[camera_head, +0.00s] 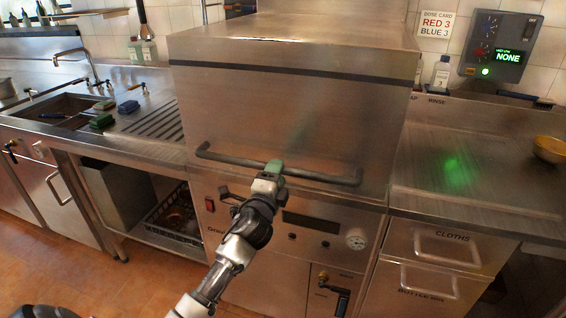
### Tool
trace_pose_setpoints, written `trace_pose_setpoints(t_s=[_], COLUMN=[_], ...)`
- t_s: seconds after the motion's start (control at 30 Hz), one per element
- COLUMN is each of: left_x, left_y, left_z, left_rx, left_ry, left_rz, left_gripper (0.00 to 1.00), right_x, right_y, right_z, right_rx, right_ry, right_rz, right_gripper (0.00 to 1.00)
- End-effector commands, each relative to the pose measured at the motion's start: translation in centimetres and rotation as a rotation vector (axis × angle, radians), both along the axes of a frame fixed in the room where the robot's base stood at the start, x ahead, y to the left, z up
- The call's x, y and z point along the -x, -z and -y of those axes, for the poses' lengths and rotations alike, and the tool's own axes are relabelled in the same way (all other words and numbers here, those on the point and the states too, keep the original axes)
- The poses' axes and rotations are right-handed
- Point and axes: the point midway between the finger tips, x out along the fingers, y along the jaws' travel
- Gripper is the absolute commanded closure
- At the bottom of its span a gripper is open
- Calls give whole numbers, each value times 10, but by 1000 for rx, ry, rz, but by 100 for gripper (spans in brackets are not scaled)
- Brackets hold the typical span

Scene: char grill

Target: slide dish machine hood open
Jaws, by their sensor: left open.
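The dish machine hood (290,105) is a large steel box in the middle of the head view. It is down, with its lower edge close above the machine's front panel (330,222). A dark horizontal bar handle (325,178) runs across the hood's lower front. My left gripper (274,168) is at the handle, left of its middle, with green fingertips at the bar. It is open; whether the bar lies between the fingers or touches them is hard to tell. My right gripper does not show.
Left is a counter with a sink (65,108), faucet (80,58) and sponges (128,107). Right is a steel counter (475,175) with a yellow bowl (549,148) above drawers (440,250). A control box (500,45) and dose card (436,24) are on the wall.

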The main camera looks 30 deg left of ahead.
Motion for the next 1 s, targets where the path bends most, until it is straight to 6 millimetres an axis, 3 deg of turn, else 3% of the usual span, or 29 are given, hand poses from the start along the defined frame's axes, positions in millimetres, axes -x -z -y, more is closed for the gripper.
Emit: trace_pose_setpoints(t_s=[0.23, 0.63, 0.93, 1.0], left_x=[-32, -39, -38, -38], left_y=[-7, -7, -7, -7], left_z=[-7, -9, -9, -9], left_rx=[1, 1, 1, 1], left_ry=[0, 1, 1, 1], left_rz=[-1, -2, -2, -2], left_gripper=[49, 49, 95, 100], right_x=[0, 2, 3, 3], right_y=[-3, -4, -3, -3], right_z=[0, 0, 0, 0], right_rx=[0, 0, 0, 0], right_ry=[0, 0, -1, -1], right_rz=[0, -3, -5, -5], right_gripper=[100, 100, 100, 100])
